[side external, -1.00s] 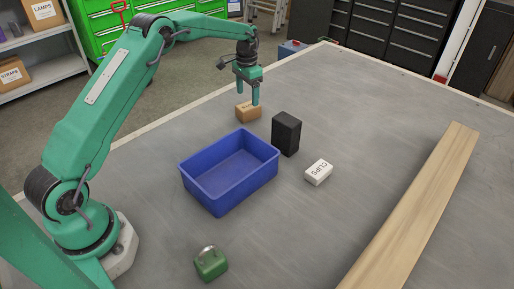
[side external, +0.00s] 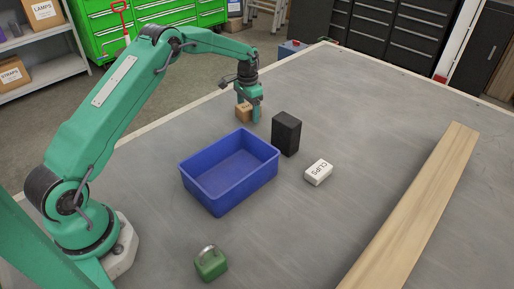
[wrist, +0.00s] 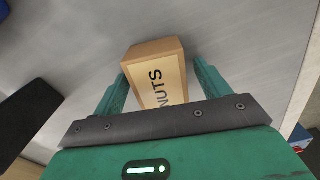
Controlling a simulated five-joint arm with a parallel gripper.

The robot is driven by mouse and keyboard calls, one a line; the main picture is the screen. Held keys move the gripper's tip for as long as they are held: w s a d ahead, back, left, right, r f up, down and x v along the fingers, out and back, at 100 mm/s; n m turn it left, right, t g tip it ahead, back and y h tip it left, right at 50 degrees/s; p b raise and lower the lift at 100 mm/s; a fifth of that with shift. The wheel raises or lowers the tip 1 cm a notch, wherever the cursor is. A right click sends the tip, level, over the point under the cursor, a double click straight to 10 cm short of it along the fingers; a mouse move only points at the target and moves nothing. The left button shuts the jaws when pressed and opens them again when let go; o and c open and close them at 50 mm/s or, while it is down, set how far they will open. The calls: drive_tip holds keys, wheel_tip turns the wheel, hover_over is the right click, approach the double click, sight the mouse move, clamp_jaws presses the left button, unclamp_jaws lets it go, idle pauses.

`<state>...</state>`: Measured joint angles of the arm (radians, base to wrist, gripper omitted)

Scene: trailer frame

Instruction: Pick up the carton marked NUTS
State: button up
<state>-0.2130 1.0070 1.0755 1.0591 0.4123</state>
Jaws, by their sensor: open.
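The carton marked NUTS (wrist: 157,72) is a small tan box standing on the table. In the wrist view its lettered face shows between the two green fingers of my gripper (wrist: 160,82). The fingers are open, one on each side of it; whether either one touches it I cannot tell. In the side view the carton (side external: 243,112) is partly hidden behind my gripper (side external: 249,113), which is lowered around it.
A black block (side external: 286,134) stands close on the right, with a white CLIPS carton (side external: 318,172) beyond it. An empty blue bin (side external: 230,192) is in front.

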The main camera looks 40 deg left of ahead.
sight(248, 106)
drive_tip(key=shift+c, duration=0.3)
drive_tip(key=c, duration=1.2)
drive_tip(key=shift+r, duration=0.1)
drive_tip(key=shift+r, duration=4.95)
